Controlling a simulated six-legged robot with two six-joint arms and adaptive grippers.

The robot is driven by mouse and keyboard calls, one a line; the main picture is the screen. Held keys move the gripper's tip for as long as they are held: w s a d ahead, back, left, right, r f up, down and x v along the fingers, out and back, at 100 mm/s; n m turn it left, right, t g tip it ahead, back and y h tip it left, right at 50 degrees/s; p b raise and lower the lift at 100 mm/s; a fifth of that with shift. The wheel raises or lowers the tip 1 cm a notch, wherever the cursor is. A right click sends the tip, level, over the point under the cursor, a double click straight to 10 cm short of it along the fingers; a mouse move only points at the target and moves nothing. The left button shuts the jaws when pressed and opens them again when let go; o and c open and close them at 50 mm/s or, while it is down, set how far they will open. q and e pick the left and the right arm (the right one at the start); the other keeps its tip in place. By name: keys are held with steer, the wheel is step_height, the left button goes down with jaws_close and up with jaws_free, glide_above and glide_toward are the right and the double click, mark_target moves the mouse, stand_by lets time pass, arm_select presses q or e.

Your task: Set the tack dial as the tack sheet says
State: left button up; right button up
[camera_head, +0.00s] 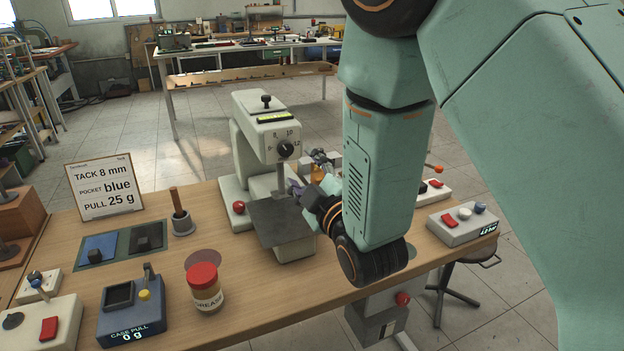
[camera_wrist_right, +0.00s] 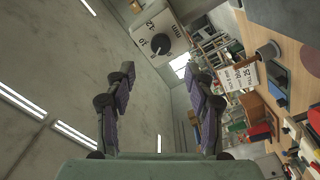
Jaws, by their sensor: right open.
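The tack sheet (camera_head: 104,187) stands at the back left of the bench and reads TACK 8 mm, POCKET blue, PULL 25 g. The tack dial (camera_head: 285,148) is a black round knob on the front of the pale press head, with numbers around it. I cannot tell which number it points to. My right gripper (camera_head: 308,173) is open and empty, below and to the right of the dial, not touching it. In the right wrist view the dial (camera_wrist_right: 160,44) shows beyond and above the open fingers (camera_wrist_right: 161,90). My left gripper is not in view.
The press has a dark plate (camera_head: 281,222) below its head and a red knob (camera_head: 238,207). A grease jar (camera_head: 205,288), a case pull gauge (camera_head: 131,317), blue and black pockets (camera_head: 99,246) and a brush pot (camera_head: 182,222) stand to the left. A switch box (camera_head: 463,224) is at the right.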

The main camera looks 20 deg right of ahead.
steer(key=shift+s, duration=1.6)
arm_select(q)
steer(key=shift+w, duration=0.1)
arm_select(e)
steer(key=shift+w+d, duration=0.1)
steer(key=s+d+f+m+g, duration=0.1)
steer(key=s+f+m+g, duration=0.45)
steer(key=f, duration=0.55)
steer(key=s+d+f+m+g, duration=0.1)
steer(key=s+f+m+g, duration=0.4)
steer(key=f, duration=0.6)
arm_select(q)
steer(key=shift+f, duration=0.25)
arm_select(e)
steer(key=s+f+g, duration=0.2)
steer(key=s+f, duration=0.2)
steer(key=s, duration=0.4)
steer(key=s+f+m+g, duration=0.1)
steer(key=s+f+g, duration=0.2)
steer(key=s+f, duration=0.2)
steer(key=s+d+f+g, duration=0.1)
steer(key=s+f, duration=0.3)
steer(key=s, duration=0.7)
steer(key=shift+s+f+g+h, duration=0.2)
steer(key=shift+f+g+h, duration=0.15)
steer(key=shift+g, duration=0.4)
steer(key=shift+m, duration=0.25)
